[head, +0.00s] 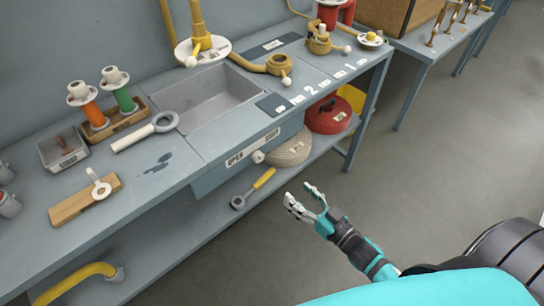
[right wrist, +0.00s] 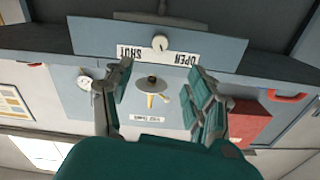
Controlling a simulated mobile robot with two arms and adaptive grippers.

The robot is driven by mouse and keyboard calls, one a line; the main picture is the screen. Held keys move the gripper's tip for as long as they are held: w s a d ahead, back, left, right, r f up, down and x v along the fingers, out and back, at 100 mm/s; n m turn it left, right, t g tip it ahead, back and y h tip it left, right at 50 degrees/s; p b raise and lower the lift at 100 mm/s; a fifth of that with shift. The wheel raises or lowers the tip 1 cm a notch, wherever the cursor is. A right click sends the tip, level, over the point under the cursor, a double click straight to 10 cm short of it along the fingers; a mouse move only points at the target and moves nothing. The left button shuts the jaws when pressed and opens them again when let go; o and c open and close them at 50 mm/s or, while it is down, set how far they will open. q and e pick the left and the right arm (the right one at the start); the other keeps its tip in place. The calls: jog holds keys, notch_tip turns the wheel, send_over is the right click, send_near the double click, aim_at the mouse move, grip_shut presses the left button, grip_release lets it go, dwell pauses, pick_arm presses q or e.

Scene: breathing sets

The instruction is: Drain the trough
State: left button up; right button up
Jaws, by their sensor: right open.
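The trough (head: 205,100) is a grey rectangular basin set into the bench top. It looks empty of objects; I cannot tell whether liquid is in it. On the bench front below it is a pale round knob (head: 258,156) beside a white label. In the right wrist view the knob (right wrist: 160,42) sits by the label (right wrist: 154,57), which reads OPEN and SHUT upside down. I cannot tell which way the knob is set. My right gripper (head: 303,194) is open and empty, in front of the bench and apart from the knob. My left gripper is not in view.
A beige round lidded thing (head: 290,150), a red one (head: 330,114) and a yellow-handled tool (head: 254,188) lie on the lower shelf. A bench leg (head: 365,120) stands at the right. The floor (head: 420,170) beyond it is clear.

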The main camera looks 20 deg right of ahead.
aim_at(260, 159)
jog(key=x, duration=1.7)
jog(key=shift+w+a, duration=0.1)
jog(key=shift+w, duration=0.05)
jog(key=c, duration=1.2)
